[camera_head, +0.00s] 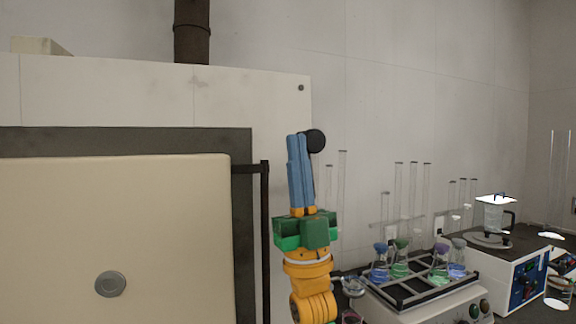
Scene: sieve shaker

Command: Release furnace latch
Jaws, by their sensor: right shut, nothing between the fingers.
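The furnace (150,95) fills the left of the view, with a cream door (120,220) in a dark frame. A black bar (265,230) runs vertically along the door's right side, with a short arm at its top. A black round knob (316,140), which may be the latch's end, shows right beside my right gripper's fingertips. My right gripper (300,140) points up with its blue fingers shut and nothing between them. Its fingers partly hide the knob, and I cannot tell whether they touch it. My left gripper is not in view.
A shaker (425,305) with coloured flasks stands at the lower right, below several clear glass tubes. The wall above is bare.

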